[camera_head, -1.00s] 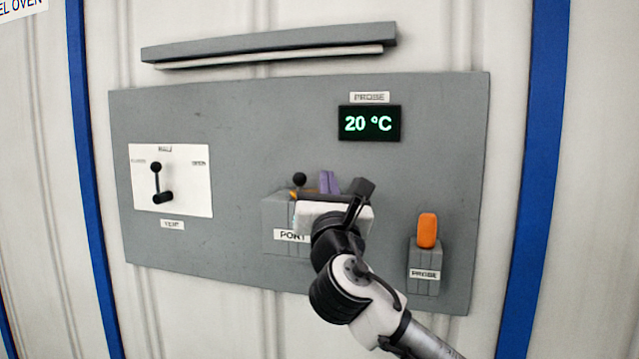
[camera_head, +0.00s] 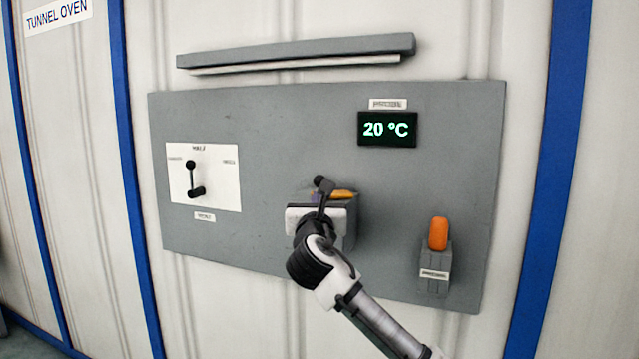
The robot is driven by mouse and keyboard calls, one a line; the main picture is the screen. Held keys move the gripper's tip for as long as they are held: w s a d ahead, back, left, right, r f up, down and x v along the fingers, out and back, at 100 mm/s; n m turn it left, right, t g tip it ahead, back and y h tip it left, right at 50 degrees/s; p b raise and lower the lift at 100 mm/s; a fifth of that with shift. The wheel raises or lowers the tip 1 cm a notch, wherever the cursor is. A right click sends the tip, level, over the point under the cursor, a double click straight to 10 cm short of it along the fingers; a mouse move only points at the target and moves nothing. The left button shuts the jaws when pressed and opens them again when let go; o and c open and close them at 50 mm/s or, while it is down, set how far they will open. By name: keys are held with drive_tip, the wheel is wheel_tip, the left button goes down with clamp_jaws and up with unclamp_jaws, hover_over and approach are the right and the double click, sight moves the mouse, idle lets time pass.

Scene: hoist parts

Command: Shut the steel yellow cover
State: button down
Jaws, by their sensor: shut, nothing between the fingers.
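The yellow cover (camera_head: 343,194) shows as a narrow yellow-orange strip on top of the grey port box in the middle of the panel. My gripper (camera_head: 317,197) is in front of the box and hides most of its front and left part. Its jaws are shut with nothing seen between them. A purple part shows at the fingertips, close to the left end of the yellow strip. I cannot tell whether the gripper touches the cover, or how far the cover stands open. A small dark knob shows just above the gripper and is partly merged with it.
The grey panel (camera_head: 270,130) carries a lever on a white plate (camera_head: 220,180) at left and a 20 °C display (camera_head: 387,129). An orange probe (camera_head: 438,234) stands in a grey holder (camera_head: 434,262) at right. A grey ledge (camera_head: 300,52) juts out above.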

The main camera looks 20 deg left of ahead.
sight(315, 184)
drive_tip(key=shift+p+x, duration=0.8)
drive_tip(key=shift+x, duration=1.8)
drive_tip(key=shift+w+a+r+m+t+h, duration=0.15)
drive_tip(key=shift+a+m+h, duration=0.15)
drive_tip(key=shift+h, duration=0.35)
drive_tip(key=shift+w+a+f+m+t+h, duration=0.1)
drive_tip(key=shift+w+a+m+h, duration=0.1)
drive_tip(key=shift+m+h, duration=0.35)
drive_tip(key=shift+w+a+r+m+t+h, duration=0.15)
drive_tip(key=shift+a+m+h, duration=0.1)
drive_tip(key=shift+h, duration=0.45)
drive_tip(key=m+h, duration=0.1)
drive_tip(key=h+p, duration=0.1)
drive_tip(key=h, duration=0.1)
drive_tip(key=shift+w+a+m, duration=0.4)
drive_tip(key=shift+w+a+f+p, duration=0.15)
drive_tip(key=shift+w+a+p, duration=0.3)
drive_tip(key=shift+w, duration=0.3)
